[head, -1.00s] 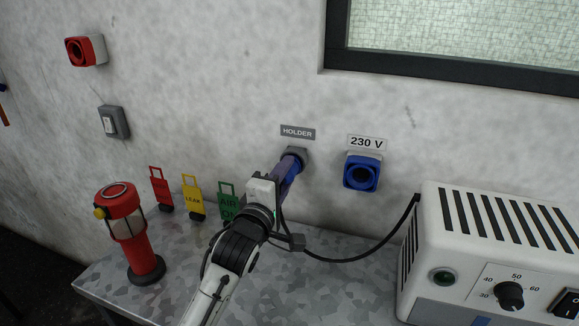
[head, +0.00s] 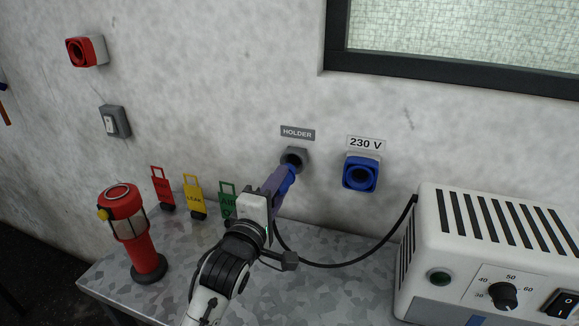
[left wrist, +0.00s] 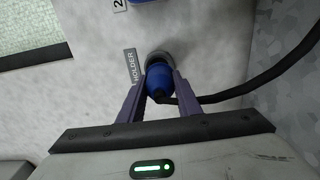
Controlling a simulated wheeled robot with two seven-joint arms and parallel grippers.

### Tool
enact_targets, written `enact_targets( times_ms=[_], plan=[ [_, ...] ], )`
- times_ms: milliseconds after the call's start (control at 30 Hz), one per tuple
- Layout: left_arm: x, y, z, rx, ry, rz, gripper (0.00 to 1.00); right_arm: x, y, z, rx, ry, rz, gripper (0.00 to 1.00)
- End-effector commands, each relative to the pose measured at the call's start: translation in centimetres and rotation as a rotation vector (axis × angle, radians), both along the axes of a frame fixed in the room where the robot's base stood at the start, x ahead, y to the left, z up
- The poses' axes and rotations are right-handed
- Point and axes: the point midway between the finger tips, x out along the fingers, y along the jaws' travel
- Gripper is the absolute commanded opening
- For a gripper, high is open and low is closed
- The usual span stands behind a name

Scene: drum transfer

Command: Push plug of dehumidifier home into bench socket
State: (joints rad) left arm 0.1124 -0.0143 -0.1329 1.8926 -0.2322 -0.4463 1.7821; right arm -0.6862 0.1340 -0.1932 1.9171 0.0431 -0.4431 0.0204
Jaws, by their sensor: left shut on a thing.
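My left gripper (head: 276,187) is shut on the blue plug (head: 287,176), and its fingers sit either side of the plug in the left wrist view (left wrist: 159,82). The plug's front end is close to the grey holder (head: 295,157) on the wall. The holder's dark opening shows above the plug in the head view. The blue 230 V socket (head: 361,173) is on the wall right of the holder, empty. The white dehumidifier (head: 500,240) stands on the bench at right, and its black cable (head: 345,263) runs to the plug. My right gripper is not seen.
A red lantern (head: 134,235) stands on the bench (head: 180,262) at left. Red (head: 162,188), yellow (head: 194,197) and green (head: 227,197) tags stand along the wall. A red socket (head: 86,50) and a switch (head: 113,122) are on the wall. Bench space before the 230 V socket holds only cable.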

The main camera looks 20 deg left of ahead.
Motion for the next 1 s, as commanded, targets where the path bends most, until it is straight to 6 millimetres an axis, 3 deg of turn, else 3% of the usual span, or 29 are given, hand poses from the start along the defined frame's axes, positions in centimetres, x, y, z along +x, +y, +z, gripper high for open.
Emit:
enact_targets(
  times_ms=[300,1000],
  plan=[
    [-0.93,0.07,0.19,-0.001,-0.003,0.001,0.00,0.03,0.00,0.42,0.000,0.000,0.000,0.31],
    [-0.57,0.03,0.18,0.000,-0.004,0.000,0.00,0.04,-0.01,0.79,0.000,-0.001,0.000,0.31]
  ],
)
